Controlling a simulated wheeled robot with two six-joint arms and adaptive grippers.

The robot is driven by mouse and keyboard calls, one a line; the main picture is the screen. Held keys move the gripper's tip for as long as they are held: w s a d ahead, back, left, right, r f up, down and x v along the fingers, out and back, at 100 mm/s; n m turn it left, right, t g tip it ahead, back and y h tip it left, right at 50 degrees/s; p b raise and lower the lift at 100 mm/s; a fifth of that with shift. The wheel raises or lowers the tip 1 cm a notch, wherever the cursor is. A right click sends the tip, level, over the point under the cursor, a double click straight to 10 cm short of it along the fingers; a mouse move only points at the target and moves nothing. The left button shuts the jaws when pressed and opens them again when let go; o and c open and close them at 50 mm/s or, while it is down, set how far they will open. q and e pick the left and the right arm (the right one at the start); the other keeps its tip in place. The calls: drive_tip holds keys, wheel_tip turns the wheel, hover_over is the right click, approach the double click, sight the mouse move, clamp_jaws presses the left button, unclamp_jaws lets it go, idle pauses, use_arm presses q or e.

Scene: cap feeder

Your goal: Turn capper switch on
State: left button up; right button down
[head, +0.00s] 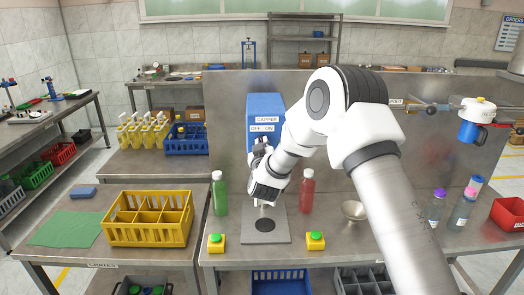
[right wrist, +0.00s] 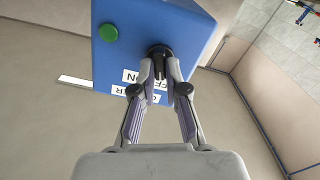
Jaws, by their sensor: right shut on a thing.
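The blue capper (head: 265,107) stands at the back of the table, with "CAPPER" and "OFF ON" labels on its front. In the right wrist view the capper (right wrist: 140,25) appears upside down, with a round green button or lamp (right wrist: 108,32) and a black rotary switch (right wrist: 158,50). My right gripper (head: 261,146) reaches the capper's front just below the labels. In the right wrist view its fingertips (right wrist: 160,70) are closed on the switch, partly hiding it. Which way the switch points I cannot tell. My left gripper is not in view.
A green bottle (head: 219,195) and a red bottle (head: 307,190) flank the grey base plate (head: 280,232) under my arm. Two yellow blocks with green buttons (head: 216,243) sit in front. A metal bowl (head: 353,210) is right. A yellow crate (head: 150,232) stands left.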

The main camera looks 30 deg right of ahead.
drive_tip(key=shift+s+d+m+b, duration=0.1)
drive_tip(key=shift+d+m+b, duration=0.05)
drive_tip(key=shift+m+b, duration=5.1)
drive_tip(key=c, duration=1.2)
unclamp_jaws()
drive_tip(key=shift+f+n, duration=0.1)
drive_tip(key=shift+n, duration=0.15)
drive_tip(key=v, duration=1.2)
drive_tip(key=shift+d, duration=0.1)
